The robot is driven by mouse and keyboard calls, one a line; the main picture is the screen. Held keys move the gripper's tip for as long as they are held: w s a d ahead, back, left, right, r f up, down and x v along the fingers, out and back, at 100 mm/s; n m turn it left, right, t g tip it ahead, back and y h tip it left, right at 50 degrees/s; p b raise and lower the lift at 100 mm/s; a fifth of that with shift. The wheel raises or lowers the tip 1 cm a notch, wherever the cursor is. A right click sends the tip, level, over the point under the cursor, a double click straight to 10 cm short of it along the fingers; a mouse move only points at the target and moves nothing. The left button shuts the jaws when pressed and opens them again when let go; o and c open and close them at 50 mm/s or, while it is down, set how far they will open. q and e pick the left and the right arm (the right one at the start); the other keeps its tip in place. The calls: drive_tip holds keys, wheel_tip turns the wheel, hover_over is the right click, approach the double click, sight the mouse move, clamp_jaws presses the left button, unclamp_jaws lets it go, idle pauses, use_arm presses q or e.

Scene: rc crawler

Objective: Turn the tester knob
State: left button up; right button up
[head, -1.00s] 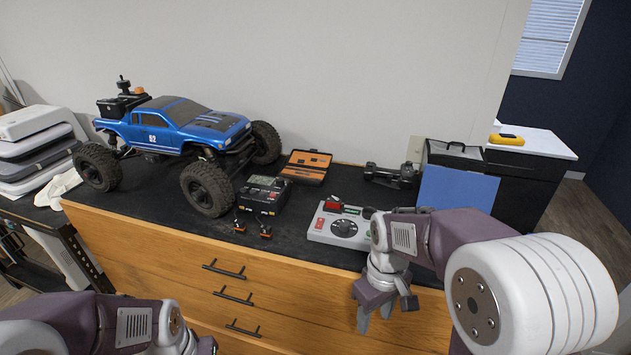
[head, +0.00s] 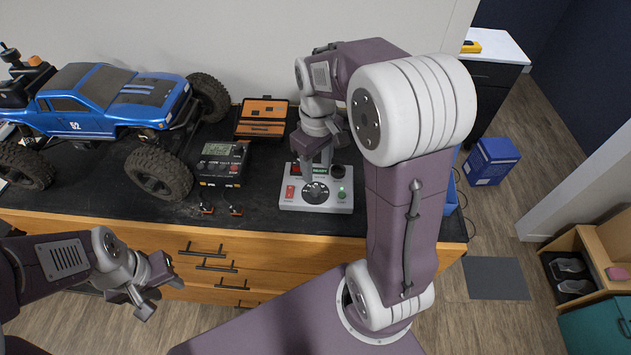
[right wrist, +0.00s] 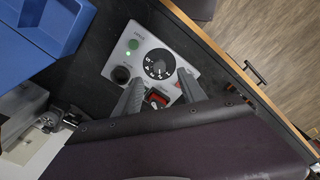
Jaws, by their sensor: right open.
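The tester (head: 287,203) is a light grey box near the front edge of the black worktop. Its round black knob (head: 315,192) with white markings sits at the front middle; it also shows in the right wrist view (right wrist: 159,65). A green light is lit on the panel. My right gripper (head: 317,168) is open and points down over the tester, behind the knob. In the right wrist view its two fingers (right wrist: 159,84) are spread on either side below the knob, apart from it. My left gripper (head: 160,297) is open and empty, in front of the drawers.
A blue RC truck (head: 115,100) stands at the left of the worktop. A black charger (head: 222,163) and an orange-lined tool case (head: 263,118) lie between it and the tester. A blue bin (right wrist: 35,28) is close beside the tester in the right wrist view.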

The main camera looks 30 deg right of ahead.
hover_over(316, 189)
drive_tip(key=f, duration=0.5)
drive_tip(key=shift+w+f+p, duration=0.2)
drive_tip(key=shift+w+p, duration=0.1)
drive_tip(key=shift+p, duration=0.05)
drive_tip(key=f, duration=0.3)
drive_tip(key=shift+s+f, duration=0.4)
drive_tip(key=shift+w+f, duration=0.1)
drive_tip(key=shift+w, duration=0.05)
clamp_jaws()
